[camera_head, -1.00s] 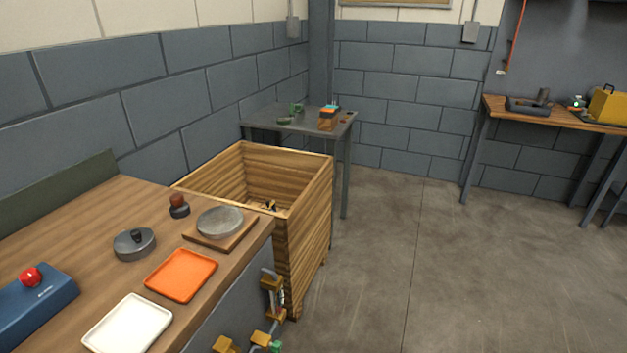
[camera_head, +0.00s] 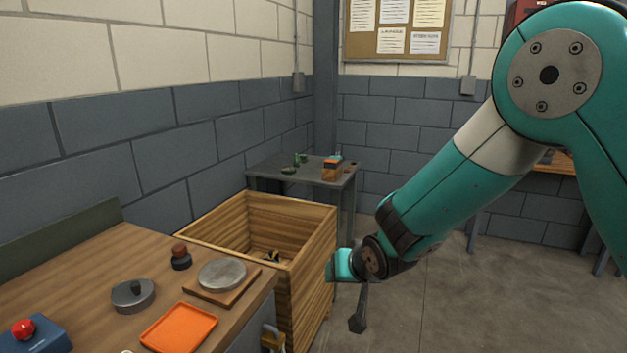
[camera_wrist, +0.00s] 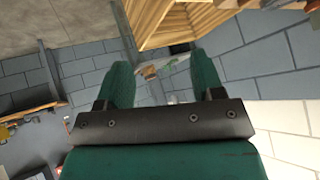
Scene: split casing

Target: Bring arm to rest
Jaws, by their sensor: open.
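My teal arm (camera_head: 450,195) reaches in from the right in the head view, in front of the floor and the right of the wooden crate. In the wrist view, my gripper (camera_wrist: 155,78) has its two green fingers wide apart, with nothing between them. In the head view its fingers are hard to make out; a dark narrow part hangs below the wrist. It looks clear of the crate and workbench.
An open wooden crate (camera_head: 318,255) stands beside the wooden workbench (camera_head: 90,290). The bench carries an orange tray (camera_head: 178,328), a grey disc on a board (camera_head: 222,275) and a red-button box (camera_head: 35,335). A small grey table (camera_head: 315,175) stands behind.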

